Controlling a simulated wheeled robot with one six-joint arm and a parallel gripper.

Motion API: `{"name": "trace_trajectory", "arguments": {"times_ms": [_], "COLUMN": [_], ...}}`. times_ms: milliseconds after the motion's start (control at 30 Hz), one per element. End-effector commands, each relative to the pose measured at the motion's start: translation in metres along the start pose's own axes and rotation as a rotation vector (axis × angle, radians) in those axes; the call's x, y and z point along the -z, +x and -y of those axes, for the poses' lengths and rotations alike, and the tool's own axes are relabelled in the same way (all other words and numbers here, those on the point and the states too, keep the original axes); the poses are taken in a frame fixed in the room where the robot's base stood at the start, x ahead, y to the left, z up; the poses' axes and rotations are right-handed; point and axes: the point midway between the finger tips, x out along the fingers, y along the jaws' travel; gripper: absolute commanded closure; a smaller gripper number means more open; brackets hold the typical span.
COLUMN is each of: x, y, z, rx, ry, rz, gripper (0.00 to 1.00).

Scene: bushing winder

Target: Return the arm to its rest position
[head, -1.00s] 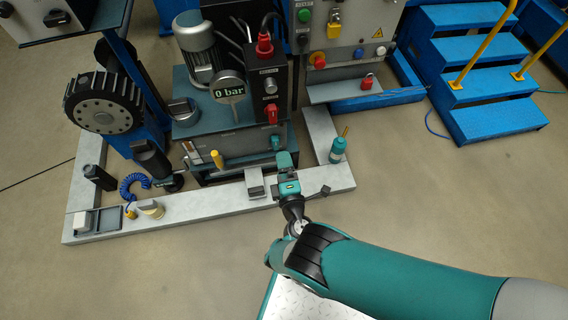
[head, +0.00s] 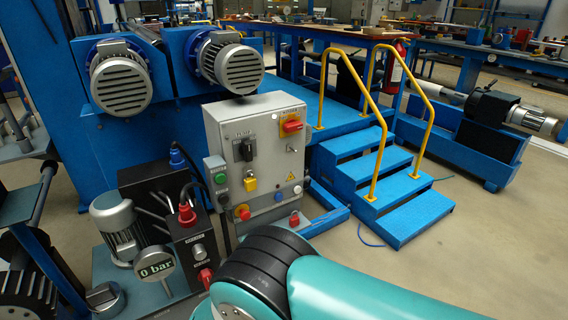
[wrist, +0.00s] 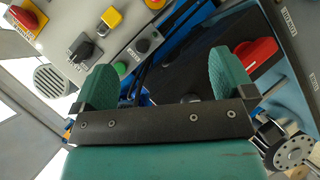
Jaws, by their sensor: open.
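My gripper (wrist: 160,88) shows in the wrist view with its two teal fingers wide apart and nothing between them. Behind the fingers are the grey control box (wrist: 85,30) and a dark panel with a red switch (wrist: 256,52). In the head view only my teal arm shows, bent across the bottom right; my gripper is out of that picture. The grey control box (head: 250,130) stands beyond the arm, with a red switch, a black knob and several buttons.
The hydraulic unit with the "0 bar" gauge (head: 155,267) stands at lower left, close to my arm. Blue steps (head: 400,205) with yellow handrails rise beyond the control box. Two grey motors (head: 228,62) sit above. Open floor (head: 490,240) lies at the right.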

Motion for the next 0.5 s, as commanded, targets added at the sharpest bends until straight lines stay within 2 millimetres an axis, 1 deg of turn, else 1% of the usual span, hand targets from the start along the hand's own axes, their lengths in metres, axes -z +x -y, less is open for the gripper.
{"name": "trace_trajectory", "arguments": {"times_ms": [33, 67, 100, 167, 200, 267, 300, 367, 400, 467, 500], "x": [0.001, -0.001, -0.003, -0.009, -0.013, -0.021, -0.027, -0.036, -0.043, -0.053, -0.060], "y": [0.002, 0.001, -0.002, -0.009, -0.016, -0.030, -0.042, -0.062, -0.078, -0.105, -0.124], "z": [-0.033, -0.048, -0.068, -0.097, -0.115, -0.143, -0.160, -0.184, -0.200, -0.220, -0.233], "rx": [0.038, 0.069, 0.109, 0.172, 0.215, 0.280, 0.323, 0.389, 0.434, 0.503, 0.548], "ry": [0.074, 0.114, 0.168, 0.245, 0.293, 0.364, 0.408, 0.472, 0.511, 0.564, 0.596], "rz": [0.058, 0.093, 0.137, 0.197, 0.236, 0.288, 0.320, 0.363, 0.388, 0.420, 0.439], "gripper": [0.00, 0.00, 0.00, 0.00, 0.00, 0.00, 0.00, 0.00, 0.00, 0.00, 0.00]}}
